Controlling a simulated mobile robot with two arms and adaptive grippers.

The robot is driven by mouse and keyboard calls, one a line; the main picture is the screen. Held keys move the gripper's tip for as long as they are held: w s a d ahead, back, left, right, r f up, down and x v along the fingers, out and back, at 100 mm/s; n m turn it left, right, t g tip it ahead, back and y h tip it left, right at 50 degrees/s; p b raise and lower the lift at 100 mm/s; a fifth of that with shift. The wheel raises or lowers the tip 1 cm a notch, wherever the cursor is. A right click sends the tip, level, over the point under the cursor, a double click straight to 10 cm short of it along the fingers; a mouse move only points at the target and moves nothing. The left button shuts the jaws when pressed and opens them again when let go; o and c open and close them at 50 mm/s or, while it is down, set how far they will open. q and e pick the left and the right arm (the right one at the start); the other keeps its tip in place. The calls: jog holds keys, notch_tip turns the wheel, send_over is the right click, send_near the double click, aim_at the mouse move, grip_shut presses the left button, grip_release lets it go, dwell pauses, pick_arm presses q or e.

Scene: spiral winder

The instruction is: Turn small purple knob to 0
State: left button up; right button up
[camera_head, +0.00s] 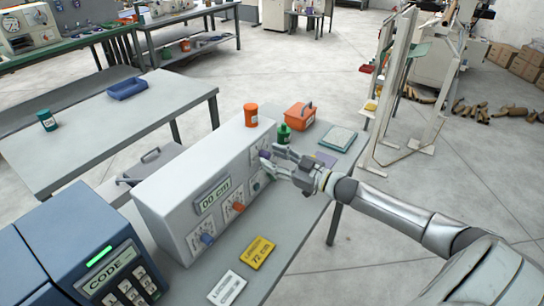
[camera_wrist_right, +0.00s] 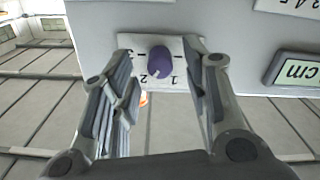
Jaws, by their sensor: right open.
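The small purple knob (camera_head: 265,154) is on the front of a grey control box (camera_head: 180,190), near the box's far right end. In the right wrist view the knob (camera_wrist_right: 160,62) sits on a white dial plate (camera_wrist_right: 146,45) whose digits 1, 2 and 3 appear upside down. A pale mark on the knob faces the plate edge with 2 and 1, nearer the 2. My right gripper (camera_head: 277,159) is open in front of the knob. Its fingers stand on either side of it in the wrist view, with gaps showing. A 0 is not readable. My left gripper is not in view.
The box also has an orange knob (camera_head: 239,208), a blue knob (camera_head: 207,239) and a "00 cm" display (camera_head: 214,197). A yellow label card (camera_head: 258,252) lies in front.

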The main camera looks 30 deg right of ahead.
jog(key=shift+w+a, duration=0.2)
jog(key=shift+w, duration=0.4)
grip_shut()
